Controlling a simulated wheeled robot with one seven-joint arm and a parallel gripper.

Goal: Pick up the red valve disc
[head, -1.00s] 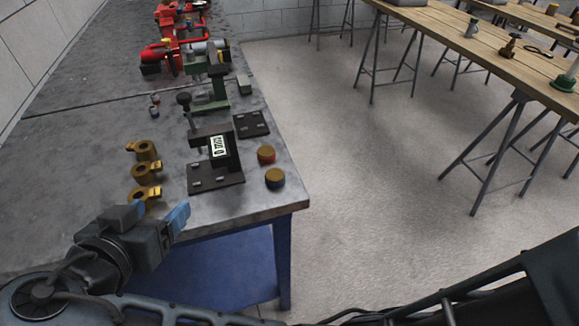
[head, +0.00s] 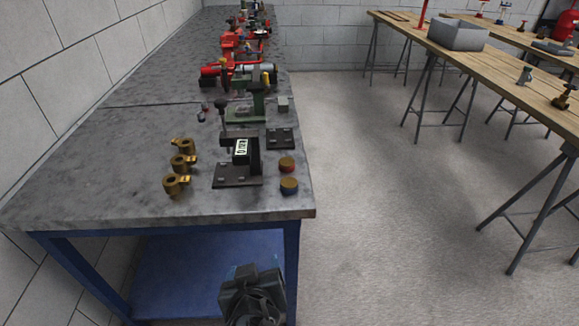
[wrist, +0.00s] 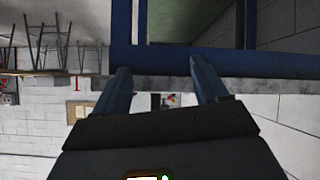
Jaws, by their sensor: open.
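The red valve disc (head: 287,164) lies on the grey bench near its right edge in the head view. It is a short round piece with a red side and a brownish top. A similar disc with a dark blue side (head: 289,186) lies just in front of it. My gripper (wrist: 163,78) is open and empty in the wrist view, facing the blue bench frame. In the head view my arm's end shows at the bottom, in front of the bench and well apart from the disc; its fingers are hard to make out there. The disc does not show in the wrist view.
A dark fixture with a display (head: 241,150) stands left of the discs, and several brass fittings (head: 182,164) stand further left. A green stand (head: 245,108) and red pump parts (head: 225,72) are behind. The floor (head: 390,200) right of the bench is clear.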

